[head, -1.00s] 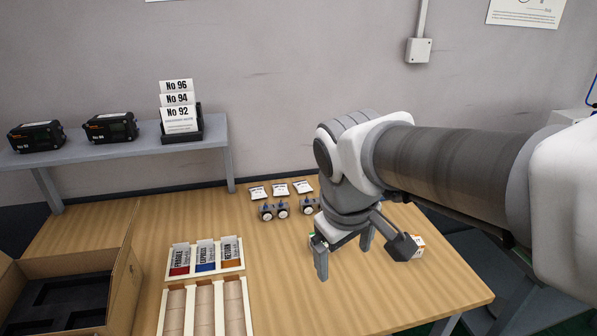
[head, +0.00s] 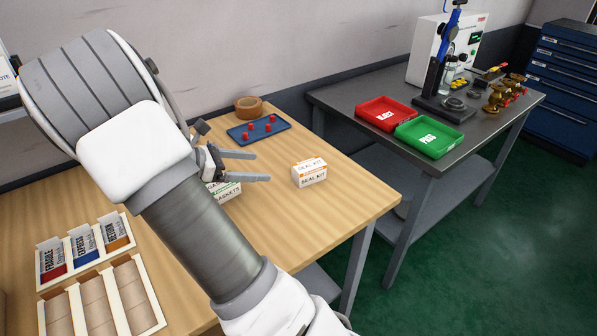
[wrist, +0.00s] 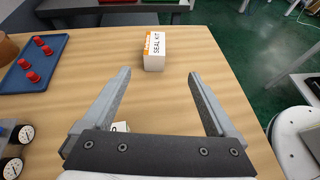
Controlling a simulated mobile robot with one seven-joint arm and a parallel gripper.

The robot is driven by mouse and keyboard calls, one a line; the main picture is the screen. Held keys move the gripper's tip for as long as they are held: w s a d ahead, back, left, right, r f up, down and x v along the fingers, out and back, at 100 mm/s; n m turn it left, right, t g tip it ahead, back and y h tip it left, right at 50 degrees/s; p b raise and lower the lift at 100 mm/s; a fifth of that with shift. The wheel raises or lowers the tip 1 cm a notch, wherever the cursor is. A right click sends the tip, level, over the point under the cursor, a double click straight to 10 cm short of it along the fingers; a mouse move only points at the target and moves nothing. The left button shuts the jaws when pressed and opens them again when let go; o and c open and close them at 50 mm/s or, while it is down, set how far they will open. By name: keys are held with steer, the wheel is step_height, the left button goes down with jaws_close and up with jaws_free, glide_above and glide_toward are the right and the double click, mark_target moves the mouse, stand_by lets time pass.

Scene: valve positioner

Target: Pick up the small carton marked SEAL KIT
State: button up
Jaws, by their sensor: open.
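The small white and orange carton marked SEAL KIT (head: 310,173) stands on the wooden table near its right edge. In the wrist view the carton (wrist: 154,52) is ahead of the fingertips, near the middle of the gap between them. My gripper (head: 262,166) is open and empty, to the left of the carton in the head view, with its fingers pointing toward it. In the wrist view my gripper (wrist: 159,73) has its two fingers wide apart and not touching the carton. A carton marked GASKETS (head: 225,191) is partly hidden behind my arm.
A blue tray (head: 243,138) with red parts and a tape roll (head: 248,104) lie behind the gripper. Gauges (wrist: 14,150) show at the wrist view's left. A grey bench (head: 325,97) with red (head: 366,108) and green (head: 449,145) trays stands right. Table around the carton is clear.

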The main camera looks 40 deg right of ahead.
steer(key=b, duration=0.3)
glide_toward(306, 165)
steer(key=shift+n, duration=0.3)
steer(key=x, duration=0.6)
steer(key=shift+s+a+f, duration=0.2)
steer(key=shift+s, duration=0.05)
steer(key=shift+w+b+x, duration=0.2)
steer(key=shift+b+x, duration=0.75)
steer(key=shift+x, duration=1.7)
steer(key=shift+d+r, duration=0.1)
steer(key=shift+r, duration=0.05)
jaws_close()
steer(key=shift+r, duration=0.1)
